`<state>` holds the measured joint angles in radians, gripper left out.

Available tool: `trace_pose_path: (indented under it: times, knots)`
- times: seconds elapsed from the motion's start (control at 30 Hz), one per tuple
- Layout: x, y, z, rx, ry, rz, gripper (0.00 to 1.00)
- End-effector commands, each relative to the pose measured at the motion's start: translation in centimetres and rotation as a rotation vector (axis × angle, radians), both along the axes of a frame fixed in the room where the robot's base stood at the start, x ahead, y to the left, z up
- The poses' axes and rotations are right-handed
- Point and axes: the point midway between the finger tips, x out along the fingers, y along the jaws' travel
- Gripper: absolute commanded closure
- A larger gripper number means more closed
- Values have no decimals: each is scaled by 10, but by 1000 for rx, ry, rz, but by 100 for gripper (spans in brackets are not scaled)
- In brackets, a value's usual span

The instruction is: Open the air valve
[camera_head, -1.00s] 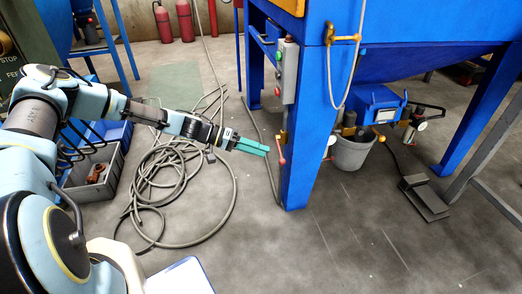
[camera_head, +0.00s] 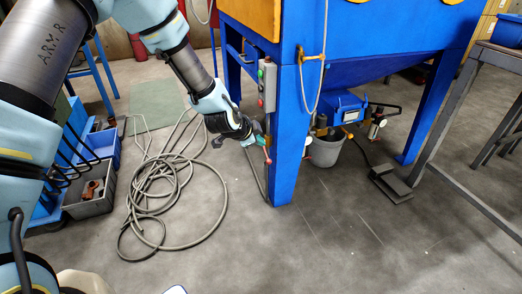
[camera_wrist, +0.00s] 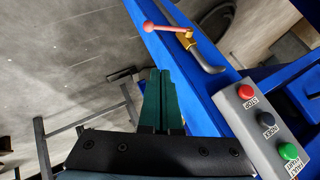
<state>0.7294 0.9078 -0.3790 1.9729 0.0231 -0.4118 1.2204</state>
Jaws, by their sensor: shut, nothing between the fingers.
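The air valve is a brass fitting (camera_wrist: 187,41) on a grey pipe at the blue machine leg, with a red lever (camera_wrist: 168,29) ending in a round knob. The lever also shows in the head view (camera_head: 267,158) on the leg's left side. My gripper (camera_wrist: 160,72) has its two green fingers shut together and empty. In the wrist view its tips lie below the lever's knob, with a visible gap. In the head view my gripper (camera_head: 259,140) is close to the valve, which is partly hidden behind the fingers.
A control box (camera_wrist: 262,128) with red, black and green buttons sits on the leg, right of my fingers in the wrist view. A coiled hose (camera_head: 165,190) lies on the floor. A grey bucket (camera_head: 324,151) stands behind the leg.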

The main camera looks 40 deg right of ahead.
Motion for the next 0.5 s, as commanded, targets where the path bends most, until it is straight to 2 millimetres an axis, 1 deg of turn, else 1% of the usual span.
trace_pose_path:
  times: [0.03,0.17,0.5]
  knots:
    - [1,-3,-7,1,2,0,100]
    - [4,-17,-24,2,5,3,100]
    - [16,-63,-75,3,7,2,100]
